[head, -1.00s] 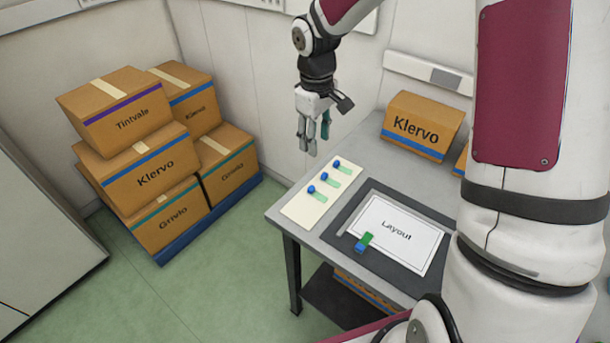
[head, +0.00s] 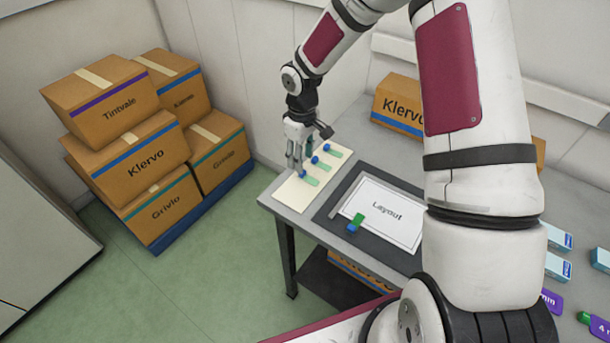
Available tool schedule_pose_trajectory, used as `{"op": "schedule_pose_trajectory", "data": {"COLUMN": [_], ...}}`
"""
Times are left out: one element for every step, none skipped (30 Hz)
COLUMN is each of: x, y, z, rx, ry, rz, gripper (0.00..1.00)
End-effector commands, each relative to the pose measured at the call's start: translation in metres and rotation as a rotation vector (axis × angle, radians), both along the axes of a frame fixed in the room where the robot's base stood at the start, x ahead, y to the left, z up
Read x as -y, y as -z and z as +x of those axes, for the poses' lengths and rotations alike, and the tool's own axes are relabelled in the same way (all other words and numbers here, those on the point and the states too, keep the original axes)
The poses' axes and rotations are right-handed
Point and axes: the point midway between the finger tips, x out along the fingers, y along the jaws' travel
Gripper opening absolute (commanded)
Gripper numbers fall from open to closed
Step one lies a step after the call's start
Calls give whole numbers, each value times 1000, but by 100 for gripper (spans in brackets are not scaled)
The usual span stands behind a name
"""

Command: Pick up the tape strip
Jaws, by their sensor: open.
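A cream card (head: 294,195) lies at the left end of the grey table. It holds three green tape strips with blue ends: a front strip (head: 312,181), a middle strip (head: 325,167) and a back strip (head: 336,153). My gripper (head: 294,168) is open and points down over the card, with its fingertips close to the blue end of the front strip. I cannot tell whether they touch it.
The Layout sheet lies on a dark mat (head: 336,211) on the table. A Klervo box (head: 397,106) stands at the back of the table. Small light-blue boxes (head: 558,267) and purple tags (head: 552,301) are at the right. Stacked cartons (head: 140,150) stand on the floor at the left.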

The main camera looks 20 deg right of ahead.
Motion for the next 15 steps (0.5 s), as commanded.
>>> {"op": "schedule_pose_trajectory", "data": {"x": [-2,-2,-3,-4,-5,-5,-5,-5,-4,-4,-4,-4,-4,-4,-4], "y": [7,11,16,20,24,30,34,37,41,42,44,45,45,45,45], "z": [-2,-2,-3,-3,-3,-3,-2,-2,-2,-1,-1,-1,-1,-1,-1], "rx": [-4,-5,-6,-5,-4,-6,-4,-4,-3,-1,-1,-1,-1,0,0], "ry": [-2,-3,-1,-2,-3,-2,-1,-1,-2,-1,-1,-1,0,0,0], "rz": [1,0,1,2,1,1,1,0,0,0,0,-1,-1,0,0], "gripper": [42,42,42,42,42,42,42,42,42,42,42,42,42,42,42]}}
